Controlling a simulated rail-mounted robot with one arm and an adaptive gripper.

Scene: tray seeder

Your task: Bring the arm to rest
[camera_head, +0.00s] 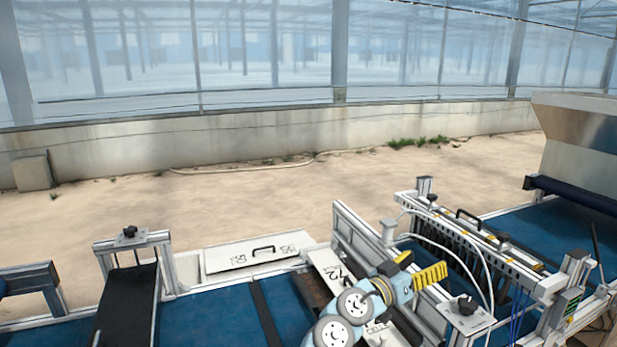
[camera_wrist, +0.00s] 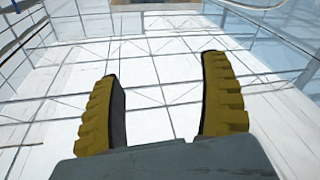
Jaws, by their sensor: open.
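My gripper (camera_wrist: 163,95) is open in the wrist view, its two yellow ribbed fingers apart with nothing between them. Behind the fingers, that view shows only the white framed roof and glazing of the greenhouse. In the head view my gripper (camera_head: 431,276) shows at the end of my light blue and grey arm, low and right of centre. Its yellow fingers point right, in front of the seeder frame. I cannot tell from the head view whether it touches the frame.
A grey hopper (camera_head: 585,140) stands at the far right. Bare sandy floor (camera_head: 270,195) lies behind.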

